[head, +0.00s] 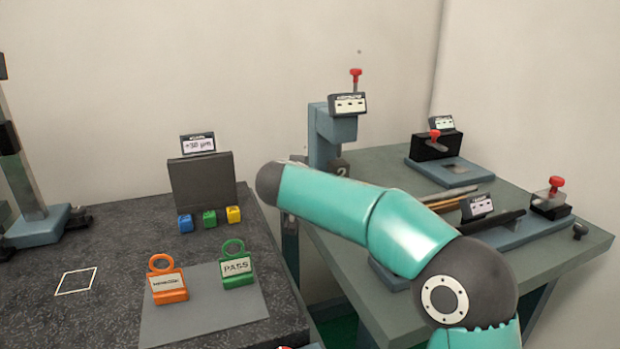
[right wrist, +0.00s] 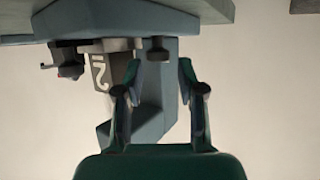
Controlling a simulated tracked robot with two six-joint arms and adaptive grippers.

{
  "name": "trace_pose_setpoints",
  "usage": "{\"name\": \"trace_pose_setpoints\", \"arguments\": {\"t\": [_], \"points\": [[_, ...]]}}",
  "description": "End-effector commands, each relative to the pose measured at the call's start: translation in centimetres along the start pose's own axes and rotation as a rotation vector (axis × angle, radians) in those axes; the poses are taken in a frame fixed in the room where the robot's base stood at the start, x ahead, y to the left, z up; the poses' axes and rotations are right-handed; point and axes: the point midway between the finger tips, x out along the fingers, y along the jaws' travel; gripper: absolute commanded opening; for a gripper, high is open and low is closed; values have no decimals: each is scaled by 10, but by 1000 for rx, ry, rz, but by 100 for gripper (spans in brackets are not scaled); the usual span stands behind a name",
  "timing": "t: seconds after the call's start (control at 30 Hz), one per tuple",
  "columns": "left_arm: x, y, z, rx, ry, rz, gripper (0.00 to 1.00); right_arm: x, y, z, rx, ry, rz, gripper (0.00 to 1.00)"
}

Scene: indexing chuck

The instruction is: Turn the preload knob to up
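A red knob (head: 355,76) stands on top, above a small label panel (head: 348,104). I cannot read which knob is the preload knob. In the right wrist view, where the scene looks upside down, my right gripper (right wrist: 159,75) is open and empty, facing the unit (right wrist: 158,105) and its block marked 2 (right wrist: 98,72). A small dark knob (right wrist: 157,49) shows beyond the fingers. In the head view my right gripper is hidden; my left is absent.
Fixtures with red knobs (head: 434,135) (head: 556,184) stand on the right table (head: 370,290). The left bench (head: 100,240) holds a dark gauge block (head: 202,183), several coloured blocks, and orange (head: 168,284) and green (head: 237,268) tags on a grey mat. My right arm crosses between the tables.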

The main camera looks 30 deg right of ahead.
Motion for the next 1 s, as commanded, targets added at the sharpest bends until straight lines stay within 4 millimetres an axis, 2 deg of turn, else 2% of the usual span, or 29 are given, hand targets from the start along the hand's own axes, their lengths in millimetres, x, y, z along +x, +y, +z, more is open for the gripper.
{"name": "trace_pose_setpoints", "arguments": {"t": [0.2, 0.37, 0.7, 0.8, 0.87, 1.0], "points": [[0, 0, 0, 0, 0, 0, 40, -33, -2, 0, -1, 1, -4, 39], [0, 0, 0, 0, 0, 0, 40, -47, -2, 0, 0, 0, -3, 39], [1, 0, 0, 0, -1, 0, 40, -50, -1, 1, 0, 0, -1, 39], [1, 0, 0, 0, 0, 0, 40, -50, 0, 1, 10, -1, 3, 54], [1, 0, 0, 0, 0, 0, 40, -50, 6, 1, 33, -2, 29, 54], [-1, 0, 0, 0, 0, 0, 40, -53, 32, -4, 140, -2, 164, 54]]}}
